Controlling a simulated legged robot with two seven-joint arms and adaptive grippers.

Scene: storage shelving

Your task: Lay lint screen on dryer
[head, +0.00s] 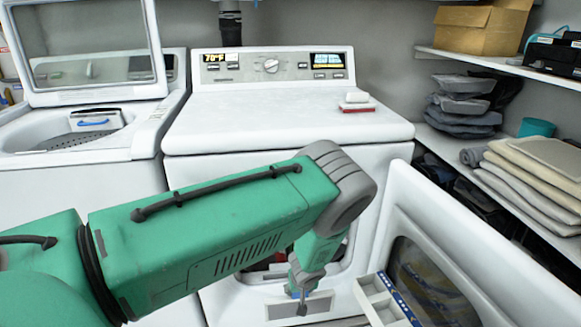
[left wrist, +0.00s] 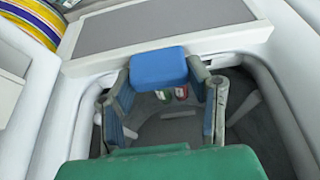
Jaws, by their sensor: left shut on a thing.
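The white dryer (head: 285,120) stands in the middle of the head view with its round front opening partly hidden by my arm. The lint screen (head: 300,307), a grey panel in a white frame, shows low at that opening; it also shows in the left wrist view (left wrist: 165,25) with a blue handle. My left gripper (head: 302,285) reaches down to it and is shut on the blue handle, which lies between the fingertips in the left wrist view (left wrist: 166,75). I cannot tell whether the screen is free of the dryer. My right gripper is not in view.
The open dryer door (head: 460,250) stands to the right, by a white compartment tray (head: 375,295). A small white-and-red item (head: 356,103) lies on the dryer top, otherwise clear. An open washer (head: 75,135) is at left; shelves with folded towels (head: 530,175) are at right.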

